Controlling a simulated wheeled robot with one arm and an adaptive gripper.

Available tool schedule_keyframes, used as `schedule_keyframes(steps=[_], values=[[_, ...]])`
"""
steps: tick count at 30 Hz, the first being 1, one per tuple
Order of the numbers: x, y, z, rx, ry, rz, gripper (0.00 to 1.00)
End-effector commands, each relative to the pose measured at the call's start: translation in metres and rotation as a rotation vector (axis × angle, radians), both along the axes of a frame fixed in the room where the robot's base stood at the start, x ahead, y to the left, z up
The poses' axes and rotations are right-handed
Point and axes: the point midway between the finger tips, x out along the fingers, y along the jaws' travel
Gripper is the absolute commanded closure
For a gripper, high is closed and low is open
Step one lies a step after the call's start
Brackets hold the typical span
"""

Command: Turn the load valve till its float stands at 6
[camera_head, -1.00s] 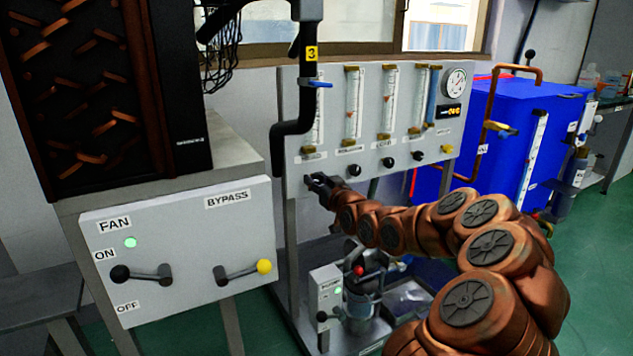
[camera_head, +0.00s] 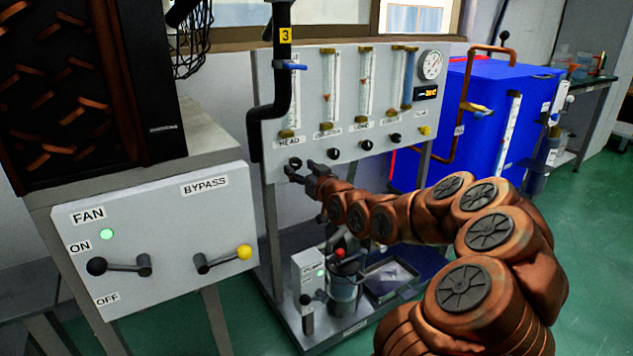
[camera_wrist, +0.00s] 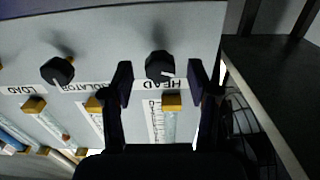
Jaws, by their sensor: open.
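The load valve is a dark round knob (camera_head: 366,145) under the LOAD label on the grey flowmeter panel. Its tube (camera_head: 366,85) above holds a small reddish float, too small to read against the scale. In the wrist view, which is upside down, the LOAD label (camera_wrist: 22,90) is at the far left and its knob is mostly cut off. My gripper (camera_head: 302,172) is open at the panel's lower left, by the HEAD knob (camera_head: 295,163). In the wrist view, the HEAD knob (camera_wrist: 160,65) appears between my open fingers (camera_wrist: 160,78); contact cannot be told.
The isolator knob (camera_head: 334,153) lies between the HEAD and load knobs. A black pipe with a blue-handled valve (camera_head: 292,66) runs down the panel's left side. A pump unit (camera_head: 342,280) stands below. The FAN/BYPASS box (camera_head: 165,240) is at left, a blue cabinet (camera_head: 500,130) at right.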

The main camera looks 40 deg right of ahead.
Motion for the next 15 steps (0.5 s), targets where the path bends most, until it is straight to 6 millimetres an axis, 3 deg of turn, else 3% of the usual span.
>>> schedule_keyframes(steps=[15], values=[[-0.060, 0.004, 0.001, 0.001, -0.002, -0.002, 0.41]])
